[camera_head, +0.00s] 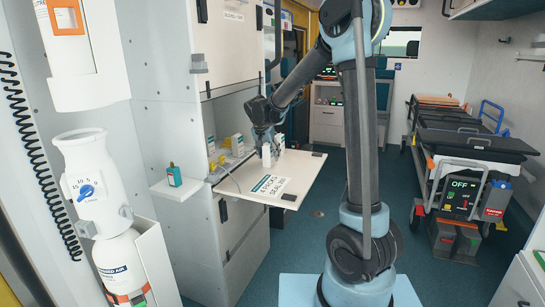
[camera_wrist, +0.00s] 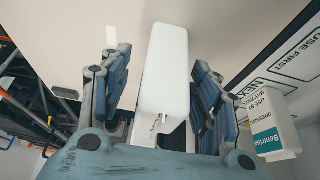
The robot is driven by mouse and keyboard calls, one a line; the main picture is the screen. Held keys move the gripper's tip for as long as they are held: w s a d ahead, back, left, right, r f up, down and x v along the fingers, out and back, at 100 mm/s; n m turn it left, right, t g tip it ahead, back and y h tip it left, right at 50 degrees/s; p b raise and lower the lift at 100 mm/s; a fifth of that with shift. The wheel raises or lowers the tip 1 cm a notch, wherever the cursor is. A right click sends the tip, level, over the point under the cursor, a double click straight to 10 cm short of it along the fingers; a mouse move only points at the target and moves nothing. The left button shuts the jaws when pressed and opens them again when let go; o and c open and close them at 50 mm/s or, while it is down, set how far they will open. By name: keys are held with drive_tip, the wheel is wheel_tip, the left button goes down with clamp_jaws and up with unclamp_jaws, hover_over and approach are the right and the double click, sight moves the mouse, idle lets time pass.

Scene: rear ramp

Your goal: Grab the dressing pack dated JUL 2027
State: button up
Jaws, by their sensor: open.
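My gripper (camera_wrist: 162,68) is open in the wrist view, its fingers on either side of a plain white pack (camera_wrist: 165,85). A gap shows between the pack and the right finger. The date on this pack is not visible. A second white pack (camera_wrist: 268,118) with a teal band stands to the right, outside the fingers; its label reads dressing, use by MAY, the year unclear. In the head view my gripper (camera_head: 265,138) is low over the fold-down shelf (camera_head: 308,165), at a white pack (camera_head: 266,156). Another white pack (camera_head: 279,143) stands just behind.
Printed signs lie on the shelf (camera_head: 270,187); the wrist view shows "USE FIRST" (camera_wrist: 290,55) and "NEXT". White boxes (camera_head: 237,143) stand in the cabinet recess. A stretcher (camera_head: 465,150) stands at right.

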drive_tip(key=shift+c, duration=0.3)
drive_tip(key=c, duration=1.1)
